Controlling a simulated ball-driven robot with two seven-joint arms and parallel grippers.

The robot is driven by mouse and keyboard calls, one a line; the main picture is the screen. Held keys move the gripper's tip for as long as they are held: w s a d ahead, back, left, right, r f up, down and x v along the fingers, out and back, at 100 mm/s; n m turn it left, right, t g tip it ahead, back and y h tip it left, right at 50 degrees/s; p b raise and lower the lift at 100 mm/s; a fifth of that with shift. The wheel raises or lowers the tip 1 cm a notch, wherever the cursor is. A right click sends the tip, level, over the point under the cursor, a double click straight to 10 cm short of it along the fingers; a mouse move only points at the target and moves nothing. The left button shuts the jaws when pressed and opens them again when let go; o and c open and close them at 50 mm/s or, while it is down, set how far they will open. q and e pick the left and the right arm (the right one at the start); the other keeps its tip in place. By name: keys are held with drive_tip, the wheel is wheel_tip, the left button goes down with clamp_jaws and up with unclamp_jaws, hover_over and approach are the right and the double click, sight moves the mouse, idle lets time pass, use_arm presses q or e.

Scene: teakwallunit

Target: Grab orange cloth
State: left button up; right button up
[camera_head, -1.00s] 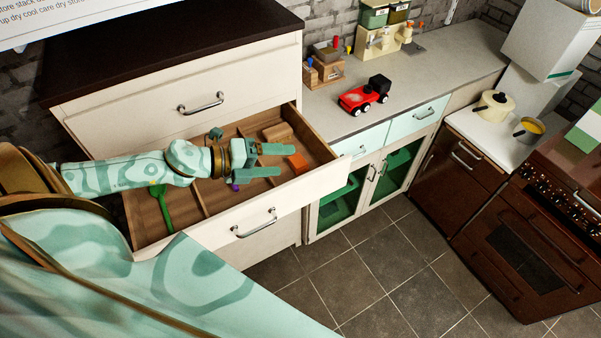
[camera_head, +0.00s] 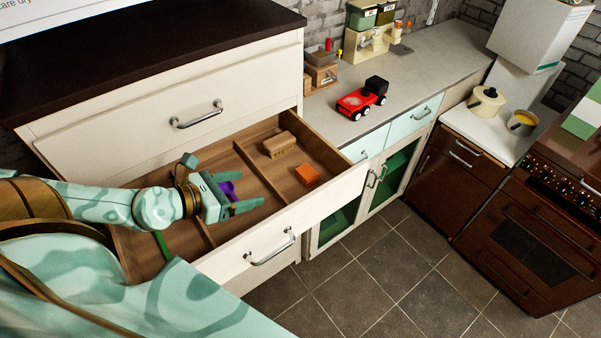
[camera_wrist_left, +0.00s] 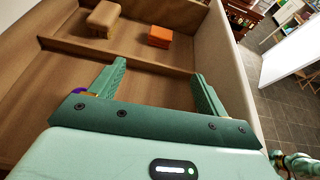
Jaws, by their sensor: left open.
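The orange cloth (camera_head: 306,175) is a small folded block lying in the right compartment of the open drawer (camera_head: 330,196). It also shows in the left wrist view (camera_wrist_left: 159,37), beyond a wooden divider. My left gripper (camera_head: 246,197) is open and empty, over the middle compartment, left of the cloth and apart from it. Its two fingers (camera_wrist_left: 152,85) point toward the divider and the cloth in the left wrist view. My right gripper is not in view.
A tan wooden block (camera_head: 281,145) lies behind the cloth. A purple item (camera_head: 229,188) is beside my left gripper, partly hidden. A green utensil (camera_head: 162,244) lies in the left compartment. The drawer's front wall and dividers (camera_head: 262,172) stand around. A red toy truck (camera_head: 358,100) is on the counter.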

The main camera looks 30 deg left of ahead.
use_arm(q)
drive_tip(key=shift+a+f, duration=0.15)
drive_tip(key=shift+f, duration=0.05)
drive_tip(key=shift+w+m, duration=0.3)
drive_tip(key=shift+w, duration=0.05)
drive_tip(key=w+d, duration=0.1)
drive_tip(key=w+d+f, duration=0.1)
drive_tip(key=w, duration=0.1)
drive_tip(key=shift+d, duration=0.1)
drive_tip(key=p, duration=0.1)
approach(300, 175)
drive_tip(key=x, duration=0.3)
drive_tip(key=shift+d+r, duration=0.1)
drive_tip(key=shift+r, duration=0.05)
drive_tip(key=shift+w+d+f, duration=0.25)
drive_tip(key=shift+w, duration=0.3)
drive_tip(key=x, duration=0.4)
drive_tip(key=shift+w+f+p, duration=0.1)
drive_tip(key=shift+w+p, duration=0.05)
drive_tip(key=shift+p, duration=0.2)
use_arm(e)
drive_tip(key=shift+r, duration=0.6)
use_arm(q)
drive_tip(key=c, duration=1.1)
